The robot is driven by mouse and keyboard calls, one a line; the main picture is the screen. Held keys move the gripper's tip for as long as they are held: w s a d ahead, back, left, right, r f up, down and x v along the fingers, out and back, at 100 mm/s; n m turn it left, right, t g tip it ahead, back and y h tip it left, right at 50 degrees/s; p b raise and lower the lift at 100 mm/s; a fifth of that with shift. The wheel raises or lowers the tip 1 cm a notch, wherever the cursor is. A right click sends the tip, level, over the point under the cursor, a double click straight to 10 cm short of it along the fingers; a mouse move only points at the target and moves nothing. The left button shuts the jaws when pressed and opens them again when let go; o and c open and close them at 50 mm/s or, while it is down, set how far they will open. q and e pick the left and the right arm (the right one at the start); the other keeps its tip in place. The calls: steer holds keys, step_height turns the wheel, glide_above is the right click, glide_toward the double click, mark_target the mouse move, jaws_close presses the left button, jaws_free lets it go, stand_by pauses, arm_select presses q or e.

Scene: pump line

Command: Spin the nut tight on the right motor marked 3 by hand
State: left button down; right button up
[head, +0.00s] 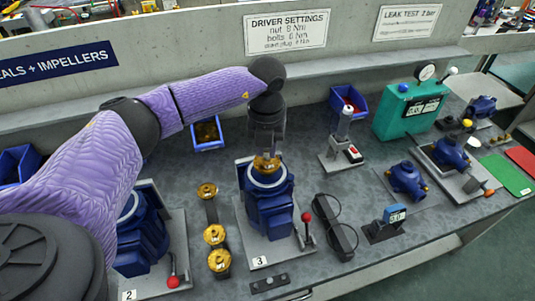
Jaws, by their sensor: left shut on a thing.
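The right motor marked 3 (268,209) is a blue unit upright on a grey base plate with a "3" label and a red-knobbed lever. A brass part (266,164) sits on its top, inside a pale ring. My left gripper (266,150) points straight down over the motor, shut on the brass part, which I take to be the nut. The fingers hide part of it, so its seating on the shaft cannot be told. My right gripper is not in view.
Another blue motor (143,235) marked 2 stands at left, partly behind my arm. Several brass impellers (214,235) stand between the motors. At right are a black stand (338,228), a small blue-screened device (395,214), blue pumps and a teal tester (411,104).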

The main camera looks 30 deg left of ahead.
arm_select(q)
steer(key=m, duration=0.9)
steer(key=shift+b, duration=0.3)
steer(key=shift+f+m, duration=0.1)
steer(key=shift+m, duration=1.1)
steer(key=m, duration=0.4)
steer(key=shift+m+b, duration=0.35)
steer(key=shift+m, duration=0.05)
steer(key=m, duration=0.3)
steer(key=shift+b, duration=0.4)
steer(key=m, duration=0.4)
